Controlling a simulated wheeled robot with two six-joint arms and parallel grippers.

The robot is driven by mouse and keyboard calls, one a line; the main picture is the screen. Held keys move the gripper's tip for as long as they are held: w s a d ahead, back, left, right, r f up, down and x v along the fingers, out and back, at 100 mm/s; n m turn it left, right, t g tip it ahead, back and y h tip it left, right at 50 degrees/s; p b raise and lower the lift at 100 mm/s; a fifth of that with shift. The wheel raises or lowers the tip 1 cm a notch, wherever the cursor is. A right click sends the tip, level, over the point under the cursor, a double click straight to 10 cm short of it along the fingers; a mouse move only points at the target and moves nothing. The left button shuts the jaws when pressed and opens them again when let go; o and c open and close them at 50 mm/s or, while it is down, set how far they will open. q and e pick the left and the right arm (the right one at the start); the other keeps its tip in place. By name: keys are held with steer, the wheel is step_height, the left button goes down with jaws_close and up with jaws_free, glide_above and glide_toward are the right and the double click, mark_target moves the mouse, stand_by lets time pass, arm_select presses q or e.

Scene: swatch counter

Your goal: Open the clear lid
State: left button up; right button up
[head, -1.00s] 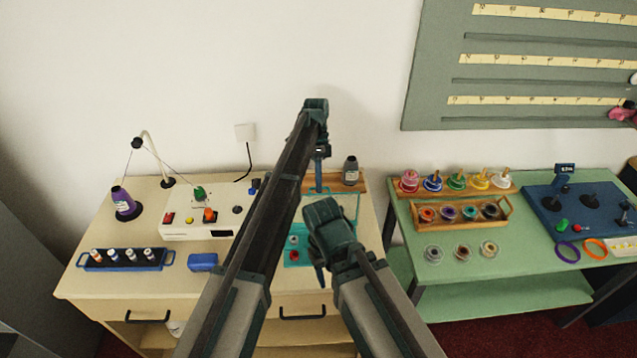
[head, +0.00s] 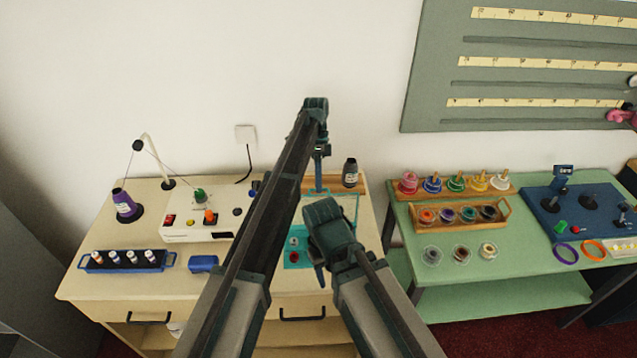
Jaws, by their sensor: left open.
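The clear lid (head: 346,209) shows as a see-through panel with a teal rim, on the cream table just right of my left forearm. It belongs to a teal box (head: 306,263) with small round items inside. My arms hide much of both, so I cannot tell how far the lid is raised. My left gripper (head: 319,190) is open and points down at the lid's back left part; I cannot tell whether it touches. My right gripper (head: 320,278) hangs in front of the box, and its jaws are too small to judge.
A dark bottle (head: 350,173) stands behind the lid. A white machine (head: 190,226), a purple thread cone (head: 124,204), a blue tray of spools (head: 125,262) and a blue block (head: 203,263) lie left. A green table (head: 520,236) with spools stands right, across a gap.

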arm_select(q)
steer(key=p+v, duration=1.1)
steer(key=v, duration=0.1)
steer(key=shift+w+r, duration=0.15)
steer(key=shift+r, duration=0.2)
